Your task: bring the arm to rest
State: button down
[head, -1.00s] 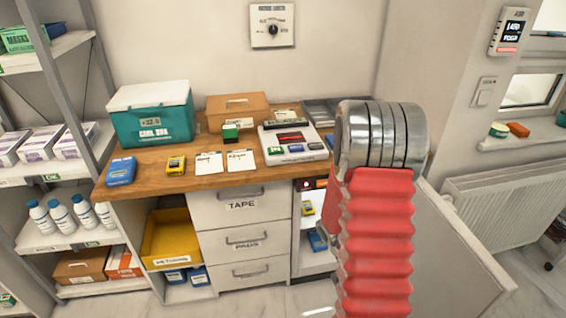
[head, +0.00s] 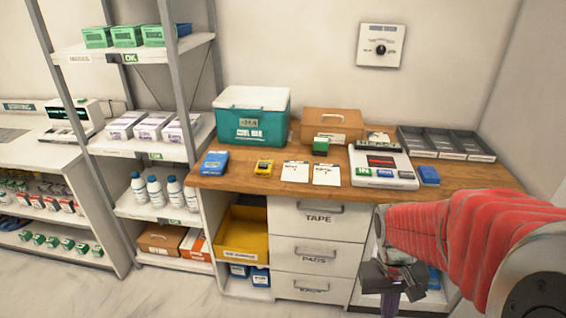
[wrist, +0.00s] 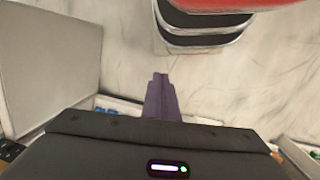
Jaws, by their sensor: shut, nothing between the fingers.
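My red-sleeved arm comes in from the right edge of the head view and reaches left in front of the wooden counter (head: 262,184). My gripper (head: 390,304) hangs low, in front of the cabinet's right part, with its purple fingers pointing down. In the wrist view, the fingers (wrist: 160,80) are together, with nothing between them. Pale marbled floor shows beyond them. The arm hides part of the counter front and the compartment behind it.
On the counter stand a teal cool box (head: 250,118), a brown box (head: 332,124), a white device (head: 383,168), a blue box (head: 428,176) and a grey divided tray (head: 445,143). A shelf rack (head: 150,150) stands left. Floor at the lower left is clear.

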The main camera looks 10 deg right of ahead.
jog(key=a+r+n+t+y, duration=0.1)
jog(key=a+r+n+t, duration=0.1)
jog(key=a+r+t, duration=0.5)
jog(key=a+r, duration=0.5)
jog(key=r, duration=0.3)
jog(key=shift+a+r, duration=0.25)
jog(key=shift+r, duration=0.1)
jog(key=shift+s, duration=0.15)
